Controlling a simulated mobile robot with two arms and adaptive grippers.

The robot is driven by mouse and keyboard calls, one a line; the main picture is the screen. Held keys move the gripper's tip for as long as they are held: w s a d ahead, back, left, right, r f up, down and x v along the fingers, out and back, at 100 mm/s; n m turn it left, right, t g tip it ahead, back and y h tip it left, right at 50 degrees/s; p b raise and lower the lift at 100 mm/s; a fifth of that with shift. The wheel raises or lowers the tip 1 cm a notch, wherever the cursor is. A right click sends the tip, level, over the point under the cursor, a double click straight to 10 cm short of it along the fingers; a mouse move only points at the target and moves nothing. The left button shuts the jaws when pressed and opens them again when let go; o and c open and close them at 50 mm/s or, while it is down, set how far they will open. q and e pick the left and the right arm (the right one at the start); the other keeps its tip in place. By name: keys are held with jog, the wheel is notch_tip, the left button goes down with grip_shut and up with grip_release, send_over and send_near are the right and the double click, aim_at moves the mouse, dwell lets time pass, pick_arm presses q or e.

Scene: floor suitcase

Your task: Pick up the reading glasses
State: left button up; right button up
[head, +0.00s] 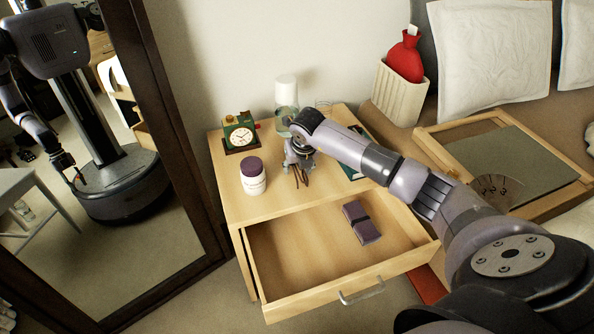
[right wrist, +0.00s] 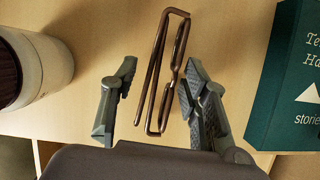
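The reading glasses (right wrist: 165,75) have a thin brown frame and lie between the two fingers of my right gripper (right wrist: 156,98) in the right wrist view. The fingers are apart, one on each side, with a clear gap on the left and the right finger close to the frame. I cannot tell whether it touches. In the head view my right gripper (head: 299,162) is low over the nightstand top (head: 224,182), and part of the glasses (head: 302,177) shows below it. My left gripper is out of the head view itself.
A white jar with a purple lid (head: 252,176) stands left of the gripper, and a green book (right wrist: 294,80) lies to its right. The open drawer (head: 290,265) holds a dark purple case (head: 361,223).

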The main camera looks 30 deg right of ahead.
jog(key=c, duration=0.8)
jog(key=shift+r, duration=0.1)
